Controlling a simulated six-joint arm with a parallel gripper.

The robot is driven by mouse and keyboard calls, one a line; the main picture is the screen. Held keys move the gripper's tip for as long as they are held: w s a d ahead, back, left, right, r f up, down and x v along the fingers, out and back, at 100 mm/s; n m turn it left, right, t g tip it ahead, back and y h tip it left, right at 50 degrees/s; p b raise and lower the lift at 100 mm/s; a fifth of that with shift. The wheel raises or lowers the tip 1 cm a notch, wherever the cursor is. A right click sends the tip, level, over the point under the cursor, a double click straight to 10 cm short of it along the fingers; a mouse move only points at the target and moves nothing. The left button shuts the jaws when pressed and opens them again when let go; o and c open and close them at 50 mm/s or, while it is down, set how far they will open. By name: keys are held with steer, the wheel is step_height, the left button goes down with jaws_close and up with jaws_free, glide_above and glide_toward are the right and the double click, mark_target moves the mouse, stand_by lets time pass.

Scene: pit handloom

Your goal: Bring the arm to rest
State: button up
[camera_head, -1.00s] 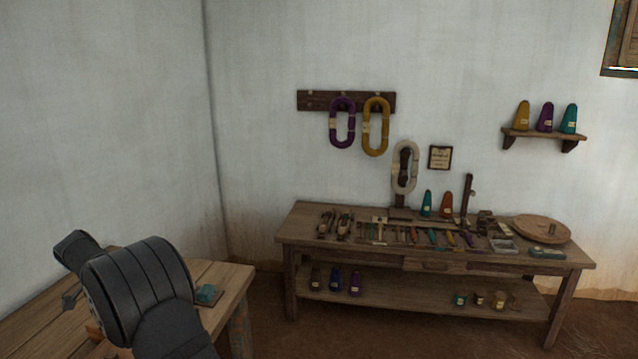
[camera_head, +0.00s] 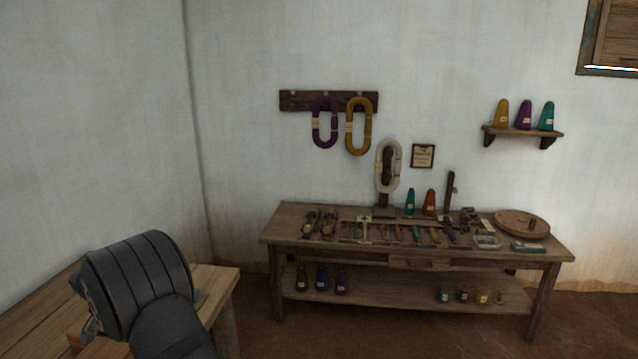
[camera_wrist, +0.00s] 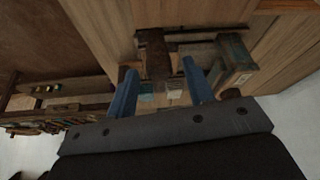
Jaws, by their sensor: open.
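My arm (camera_head: 140,280) shows in the head view at the lower left, folded over the near wooden table (camera_head: 222,285). My gripper (camera_wrist: 158,78) shows in the wrist view with its two blue fingers spread apart. Nothing is held between them. Beyond and between the fingers, a dark wooden block (camera_wrist: 153,50) and a worn teal piece with a pale label (camera_wrist: 236,62) are on a planked wooden surface (camera_wrist: 100,30). I cannot tell whether the fingers touch any of these. In the head view the fingers are hidden or too unclear to make out behind the arm.
A long workbench (camera_head: 285,225) with several hand tools stands against the back wall, with a round wooden disc (camera_head: 522,222) at its right. Yarn hanks hang from a peg rail (camera_head: 300,100). A shelf (camera_head: 520,131) holds three cones. Floor shows between the tables.

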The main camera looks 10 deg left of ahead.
steer(key=n+y, duration=0.1)
steer(key=n, duration=0.1)
steer(key=shift+d+n, duration=0.15)
steer(key=shift+n, duration=0.15)
steer(key=v, duration=1)
steer(key=shift+r, duration=0.4)
steer(key=o, duration=1.1)
steer(key=shift+o, duration=0.2)
steer(key=s+d+r+m+g+y, duration=0.2)
steer(key=s+r+m, duration=0.4)
steer(key=s+r, duration=0.5)
steer(key=s+x, duration=0.2)
steer(key=x, duration=0.9)
steer(key=shift+d+f, duration=0.35)
steer(key=v, duration=1)
